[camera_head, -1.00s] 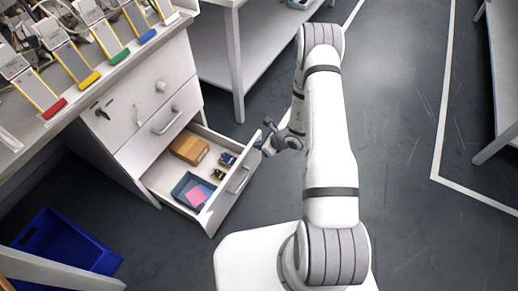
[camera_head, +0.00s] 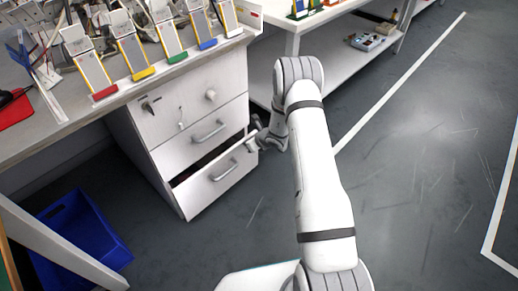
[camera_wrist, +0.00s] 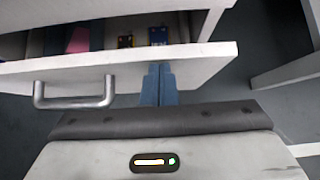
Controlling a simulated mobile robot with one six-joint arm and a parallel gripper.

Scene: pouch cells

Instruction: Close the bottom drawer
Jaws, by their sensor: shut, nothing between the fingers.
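The bottom drawer (camera_head: 215,182) of the white cabinet (camera_head: 178,113) stands slightly open in the head view, with a dark gap above its front. In the wrist view, the drawer front (camera_wrist: 190,64) has a metal handle (camera_wrist: 75,101) at left. A pink item (camera_wrist: 79,40) and small dark items (camera_wrist: 158,36) show inside the drawer. My gripper (camera_head: 254,143) is at the right end of the drawer front. Its blue fingers (camera_wrist: 158,84) are together, empty, and right against the drawer front, to the right of the handle; exact contact is hard to tell.
A blue bin (camera_head: 80,240) stands on the floor at lower left. The worktop (camera_head: 135,88) above the cabinet holds several coloured stands with pouch cells. A white shelf table (camera_head: 345,50) stands behind my arm. The floor right of my arm is clear.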

